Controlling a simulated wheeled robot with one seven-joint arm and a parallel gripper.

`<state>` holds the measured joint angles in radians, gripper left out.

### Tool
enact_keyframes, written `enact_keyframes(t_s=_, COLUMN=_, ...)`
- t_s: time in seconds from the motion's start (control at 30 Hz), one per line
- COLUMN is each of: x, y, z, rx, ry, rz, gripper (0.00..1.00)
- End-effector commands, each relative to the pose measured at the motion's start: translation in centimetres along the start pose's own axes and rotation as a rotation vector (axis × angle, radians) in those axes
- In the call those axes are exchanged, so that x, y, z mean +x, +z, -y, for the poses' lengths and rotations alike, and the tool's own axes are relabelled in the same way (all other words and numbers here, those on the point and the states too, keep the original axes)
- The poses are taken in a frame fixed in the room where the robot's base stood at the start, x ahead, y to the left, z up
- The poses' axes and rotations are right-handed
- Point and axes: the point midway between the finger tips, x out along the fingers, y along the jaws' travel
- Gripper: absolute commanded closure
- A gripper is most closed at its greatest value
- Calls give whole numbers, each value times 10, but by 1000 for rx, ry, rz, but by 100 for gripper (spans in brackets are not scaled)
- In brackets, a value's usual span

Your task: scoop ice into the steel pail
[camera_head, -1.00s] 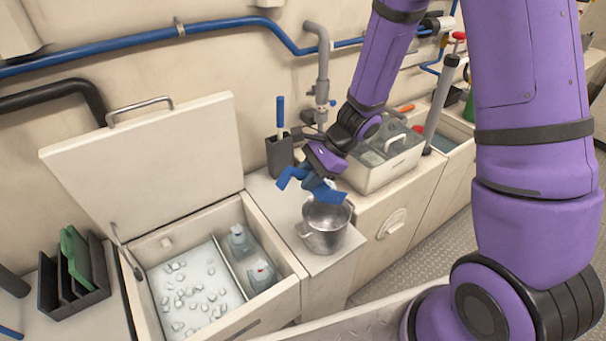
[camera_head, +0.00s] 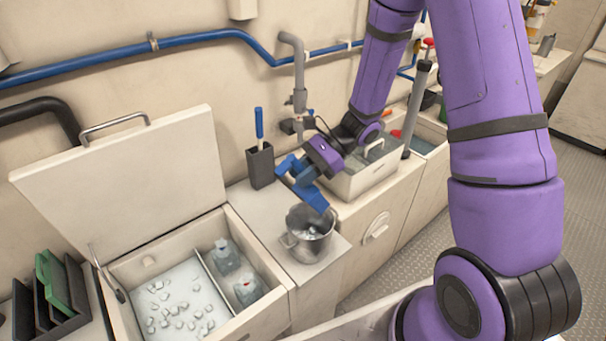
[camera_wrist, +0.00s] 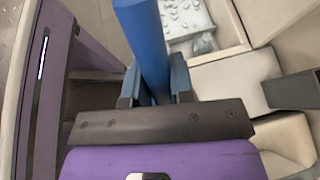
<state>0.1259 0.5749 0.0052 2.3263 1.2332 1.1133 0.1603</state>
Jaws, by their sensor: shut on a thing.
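My gripper (camera_head: 298,170) is shut on the blue scoop (camera_head: 313,199), which is tilted with its mouth down over the steel pail. In the wrist view my gripper (camera_wrist: 154,88) grips the scoop's blue handle (camera_wrist: 143,35). The steel pail (camera_head: 306,251) stands upright on the counter to the right of the ice chest, with whitish pieces of ice inside. Loose ice (camera_head: 180,306) lies in the left compartment of the open ice chest (camera_head: 270,318). The inside of the scoop is hidden.
The chest lid (camera_head: 125,180) stands open. Two bottles (camera_head: 226,258) are in the chest's right compartment. A dark holder (camera_head: 260,166) with a blue-handled tool stands behind the pail. A lidded pale bin (camera_head: 352,184) is close right of my gripper.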

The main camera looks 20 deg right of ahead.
Motion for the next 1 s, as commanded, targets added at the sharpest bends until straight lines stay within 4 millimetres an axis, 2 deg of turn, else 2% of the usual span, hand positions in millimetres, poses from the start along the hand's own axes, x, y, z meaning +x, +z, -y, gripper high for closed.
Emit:
enact_keyframes(t_s=0.6, x=32, y=39, z=-7, rx=-88, ry=-2, rz=-423, gripper=99)
enact_keyframes(t_s=1.0, x=38, y=46, z=-8, rx=-104, ry=-5, rz=-532, gripper=99)
